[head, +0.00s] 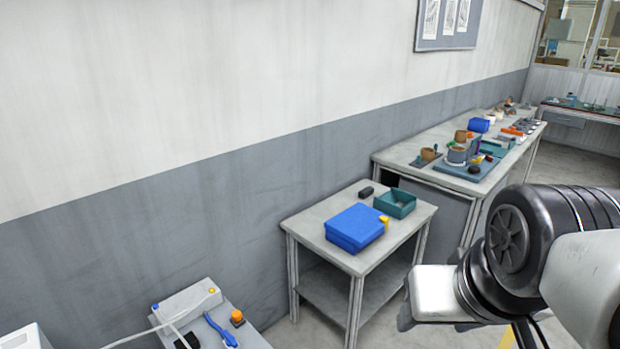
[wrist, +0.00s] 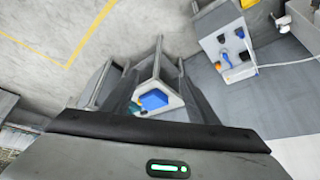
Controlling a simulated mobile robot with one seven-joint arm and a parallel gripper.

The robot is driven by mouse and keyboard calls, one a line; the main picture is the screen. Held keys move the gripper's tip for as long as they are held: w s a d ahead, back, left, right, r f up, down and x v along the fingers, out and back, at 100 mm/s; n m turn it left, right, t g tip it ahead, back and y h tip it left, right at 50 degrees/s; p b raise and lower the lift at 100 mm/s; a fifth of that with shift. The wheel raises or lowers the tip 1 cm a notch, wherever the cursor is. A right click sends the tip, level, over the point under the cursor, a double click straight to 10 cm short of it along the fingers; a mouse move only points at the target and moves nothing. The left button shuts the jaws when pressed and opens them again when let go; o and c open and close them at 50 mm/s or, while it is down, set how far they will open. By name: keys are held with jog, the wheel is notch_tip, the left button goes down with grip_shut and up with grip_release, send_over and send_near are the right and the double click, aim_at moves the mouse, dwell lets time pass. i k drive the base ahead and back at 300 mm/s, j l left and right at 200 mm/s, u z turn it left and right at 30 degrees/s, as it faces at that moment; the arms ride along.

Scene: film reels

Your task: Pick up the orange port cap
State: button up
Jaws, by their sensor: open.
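A small rounded orange piece on a dark base (head: 237,317) stands on the low grey table at the lower left of the head view. It looks like the orange port cap, but it is too small to be sure. A small orange spot (wrist: 218,66) shows on a grey table at the upper right of the wrist view; I cannot tell whether it is the same piece. My gripper (wrist: 158,78) is open and empty in the wrist view, its fingers spread above the floor and a small table, well apart from the orange pieces. The head view shows my arm, not the fingertips.
Beside the orange piece are a blue tool (head: 221,331) and a pale box (head: 186,304) with buttons and a cable. A middle table (head: 305,227) bears a blue case (head: 354,228) and a green tray (head: 395,203). A cluttered long bench (head: 410,160) stands along the wall.

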aim_at(236, 315)
jog(key=u, duration=1.45)
jog(key=i+l+u, duration=0.4)
jog(key=l+u, duration=0.15)
jog(key=l, duration=0.2)
jog(key=i+l, duration=0.1)
jog(key=l, duration=0.15)
jog(key=i+l, duration=0.1)
jog(key=l, duration=0.15)
